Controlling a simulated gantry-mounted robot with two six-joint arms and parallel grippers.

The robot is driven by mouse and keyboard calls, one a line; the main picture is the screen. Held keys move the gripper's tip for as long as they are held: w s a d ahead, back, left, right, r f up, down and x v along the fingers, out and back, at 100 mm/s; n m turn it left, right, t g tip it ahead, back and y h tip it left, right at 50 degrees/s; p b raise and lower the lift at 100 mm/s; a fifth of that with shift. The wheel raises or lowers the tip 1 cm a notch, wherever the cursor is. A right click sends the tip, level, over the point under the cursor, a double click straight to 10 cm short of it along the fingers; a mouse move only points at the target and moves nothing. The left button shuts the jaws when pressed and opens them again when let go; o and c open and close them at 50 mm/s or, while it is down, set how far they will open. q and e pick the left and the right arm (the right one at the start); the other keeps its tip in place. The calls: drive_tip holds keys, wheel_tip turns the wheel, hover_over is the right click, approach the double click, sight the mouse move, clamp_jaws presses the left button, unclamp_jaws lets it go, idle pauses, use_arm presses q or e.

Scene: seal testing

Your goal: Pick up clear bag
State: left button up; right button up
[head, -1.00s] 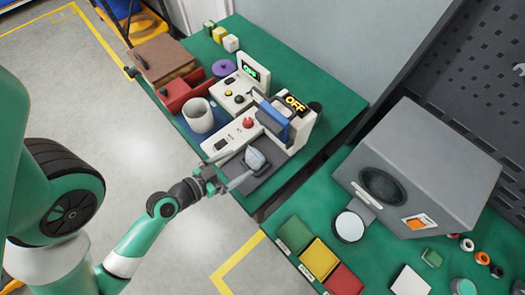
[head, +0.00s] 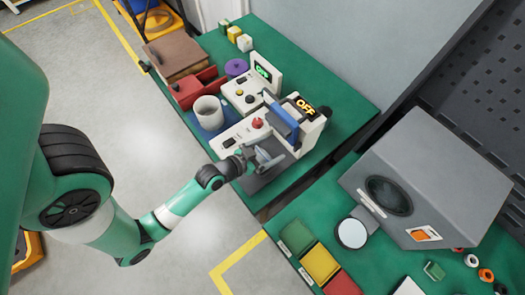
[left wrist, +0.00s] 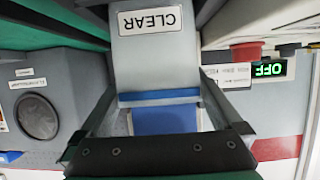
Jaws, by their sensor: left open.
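The clear bag (head: 266,153) is a small pale pouch on the grey plate of the sealing machine (head: 240,135), whose display reads OFF. In the left wrist view a light grey piece labelled CLEAR (left wrist: 152,62), apparently the bag, lies between my fingers, with a blue strip across its lower end. My left gripper (head: 263,158) is open at the plate, its fingers to either side of the bag; it also shows in the left wrist view (left wrist: 157,88). I cannot tell whether the fingers touch the bag. My right gripper is not in view.
A white cup (head: 206,112) and a lit unit (head: 247,92) stand behind on the green bench. A red button (head: 257,123) is close to my gripper. A big grey box (head: 430,175) and coloured trays (head: 318,262) are to the right.

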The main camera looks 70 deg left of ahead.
use_arm(q)
drive_tip(key=c, duration=1.2)
